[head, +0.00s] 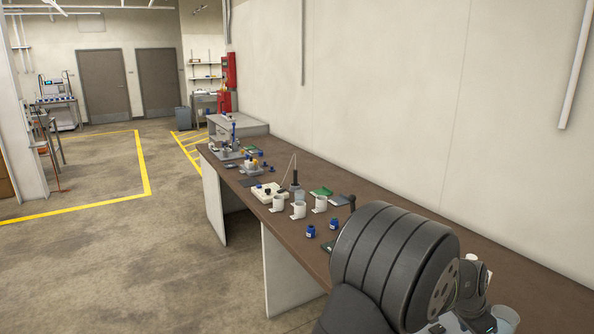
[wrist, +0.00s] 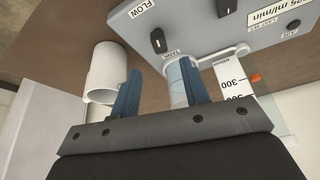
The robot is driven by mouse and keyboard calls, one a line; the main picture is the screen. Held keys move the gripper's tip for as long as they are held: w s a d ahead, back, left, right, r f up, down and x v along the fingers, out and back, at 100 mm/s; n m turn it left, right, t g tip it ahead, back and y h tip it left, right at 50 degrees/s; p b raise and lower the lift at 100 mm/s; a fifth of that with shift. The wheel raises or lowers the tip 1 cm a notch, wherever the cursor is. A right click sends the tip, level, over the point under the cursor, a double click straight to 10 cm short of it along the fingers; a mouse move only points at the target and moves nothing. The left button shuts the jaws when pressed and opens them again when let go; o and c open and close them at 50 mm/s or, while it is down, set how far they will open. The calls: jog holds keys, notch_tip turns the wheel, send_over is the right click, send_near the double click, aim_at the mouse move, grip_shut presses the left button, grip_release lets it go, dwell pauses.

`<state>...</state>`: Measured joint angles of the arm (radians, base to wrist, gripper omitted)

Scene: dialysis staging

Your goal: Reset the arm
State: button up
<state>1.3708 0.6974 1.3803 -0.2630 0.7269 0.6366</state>
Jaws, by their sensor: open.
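My gripper (wrist: 161,75) shows in the wrist view with its two blue fingers spread apart. Nothing is held between them. A white cylindrical cup or pipe piece (wrist: 106,72) is just left of the left finger. A clear tube (wrist: 176,75) is behind the right finger, below a grey panel (wrist: 210,22) with black knobs and "FLOW" lettering. Whether the fingers touch any of these I cannot tell. In the head view my dark arm fills the lower right and hides the gripper's fingers.
A long brown bench (head: 375,215) runs along the wall. White cups (head: 298,209), blue-capped bottles (head: 311,231), a white device (head: 269,192) and a green board (head: 321,191) stand on it. A scale marked 300 (wrist: 232,88) is right of my gripper. The floor (head: 130,260) left of the bench is clear.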

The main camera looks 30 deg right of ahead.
jog(key=x, duration=0.8)
jog(key=shift+f, duration=0.1)
jog(key=shift+s+a+r+n, duration=0.15)
jog(key=shift+r+n, duration=0.1)
jog(key=shift+n, duration=0.25)
jog(key=shift+s+n+t, duration=0.1)
jog(key=shift+n+t, duration=0.6)
jog(key=shift+n, duration=0.8)
jog(key=shift+n+t, duration=0.7)
jog(key=shift+n, duration=0.8)
jog(key=w+v, duration=0.1)
jog(key=v, duration=0.7)
jog(key=shift+s, duration=0.45)
